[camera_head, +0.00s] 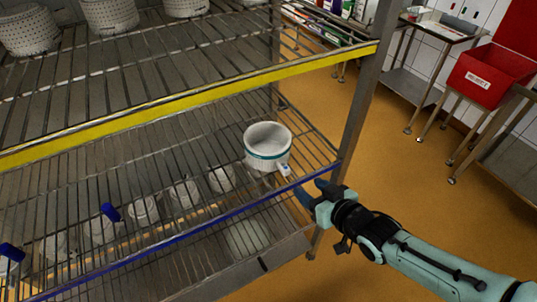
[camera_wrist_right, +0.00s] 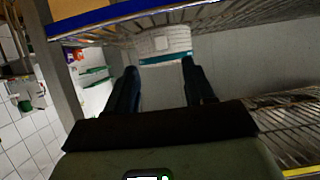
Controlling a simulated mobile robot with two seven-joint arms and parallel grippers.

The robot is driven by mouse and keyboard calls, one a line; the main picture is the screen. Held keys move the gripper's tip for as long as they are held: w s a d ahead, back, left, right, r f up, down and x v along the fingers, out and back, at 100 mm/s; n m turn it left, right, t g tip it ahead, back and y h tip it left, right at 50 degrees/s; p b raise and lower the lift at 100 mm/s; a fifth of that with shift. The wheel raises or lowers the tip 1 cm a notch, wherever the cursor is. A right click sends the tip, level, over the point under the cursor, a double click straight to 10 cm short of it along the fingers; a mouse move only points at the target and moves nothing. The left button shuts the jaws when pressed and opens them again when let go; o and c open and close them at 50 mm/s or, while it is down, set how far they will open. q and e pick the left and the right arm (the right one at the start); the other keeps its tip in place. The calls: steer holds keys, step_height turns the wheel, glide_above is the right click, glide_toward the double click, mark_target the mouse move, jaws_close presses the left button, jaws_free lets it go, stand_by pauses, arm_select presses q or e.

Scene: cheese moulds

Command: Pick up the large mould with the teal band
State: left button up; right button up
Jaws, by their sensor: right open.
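The large white mould with the teal band (camera_head: 267,138) stands upright on the wire shelf with the blue front edge, near its right end. A small white tag with a blue mark (camera_head: 285,170) shows at its front. My right gripper (camera_head: 308,188) is open and empty, just in front of the shelf edge, below and right of the mould. In the right wrist view the mould (camera_wrist_right: 163,43) shows beyond and between the two open dark fingers (camera_wrist_right: 160,72), apart from them. My left gripper is not in view.
Several small white moulds (camera_head: 184,194) stand left of the large one, seen through the wires. The upper shelf has a yellow front edge (camera_head: 200,98) and perforated moulds (camera_head: 110,14). A metal post (camera_head: 362,100) rises right of the mould. A red bin (camera_head: 490,75) stands far right.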

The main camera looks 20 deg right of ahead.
steer(key=r, duration=0.1)
steer(key=b, duration=0.2)
glide_toward(286, 167)
steer(key=x, duration=0.4)
steer(key=shift+w+f, duration=0.3)
steer(key=b+x, duration=0.1)
steer(key=x, duration=0.3)
steer(key=shift+w+a, duration=0.1)
steer(key=shift+a, duration=0.05)
steer(key=shift+w+f, duration=0.2)
steer(key=shift+w, duration=0.3)
steer(key=shift+r+t, duration=0.1)
steer(key=shift+t, duration=0.2)
jaws_close()
